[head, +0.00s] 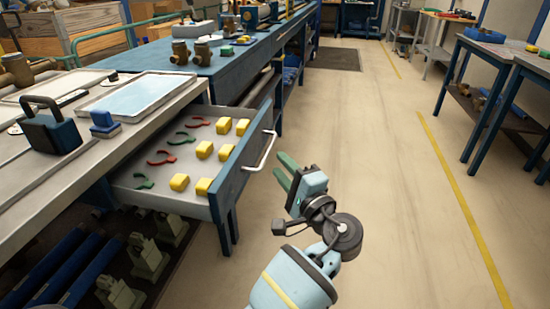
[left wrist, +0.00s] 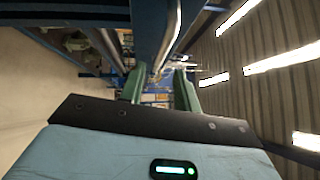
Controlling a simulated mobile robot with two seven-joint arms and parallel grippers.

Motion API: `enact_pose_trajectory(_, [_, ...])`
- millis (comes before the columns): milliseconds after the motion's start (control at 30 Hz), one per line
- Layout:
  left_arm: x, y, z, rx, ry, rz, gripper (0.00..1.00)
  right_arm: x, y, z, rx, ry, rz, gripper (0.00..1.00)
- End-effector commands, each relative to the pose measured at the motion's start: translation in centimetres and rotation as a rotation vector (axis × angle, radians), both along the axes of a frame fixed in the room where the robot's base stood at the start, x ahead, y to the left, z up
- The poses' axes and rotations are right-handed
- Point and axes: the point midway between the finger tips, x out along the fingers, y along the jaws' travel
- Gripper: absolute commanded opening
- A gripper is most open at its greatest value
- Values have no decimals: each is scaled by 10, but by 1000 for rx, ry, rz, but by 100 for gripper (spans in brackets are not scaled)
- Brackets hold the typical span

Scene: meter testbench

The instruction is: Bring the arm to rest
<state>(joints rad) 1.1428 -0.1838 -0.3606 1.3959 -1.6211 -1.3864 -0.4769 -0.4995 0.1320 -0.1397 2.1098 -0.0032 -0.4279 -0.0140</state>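My left gripper (head: 285,171) is in the head view, right of an open drawer (head: 228,172) and close to its silver handle (head: 262,152). It hangs over the open floor, apart from the handle as far as I can tell. Its two green fingers stand apart with nothing between them. In the left wrist view the fingers (left wrist: 159,88) are also spread, with a blue edge and a silver bar beyond them. My right gripper is in neither view.
The drawer holds yellow blocks (head: 204,150) and red and green hook-shaped pieces (head: 160,158). The workbench (head: 100,160) runs along the left. The floor (head: 400,220) on the right is clear up to the far tables (head: 490,100).

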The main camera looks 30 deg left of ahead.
Motion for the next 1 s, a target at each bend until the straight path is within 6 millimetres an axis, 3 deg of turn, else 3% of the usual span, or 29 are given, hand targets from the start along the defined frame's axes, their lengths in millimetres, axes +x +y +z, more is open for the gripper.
enact_pose_trajectory(200, [-6,-9,-1,-1,-1,0,32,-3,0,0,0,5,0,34])
enact_pose_trajectory(667, [-6,-7,-5,-6,5,-4,32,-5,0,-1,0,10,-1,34])
enact_pose_trajectory(767, [-10,-4,-29,-38,37,-30,32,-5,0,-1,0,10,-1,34])
enact_pose_trajectory(833, [-16,0,-60,-86,76,-64,32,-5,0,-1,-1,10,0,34])
enact_pose_trajectory(1000, [-51,9,-162,-275,191,-176,32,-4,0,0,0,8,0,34])
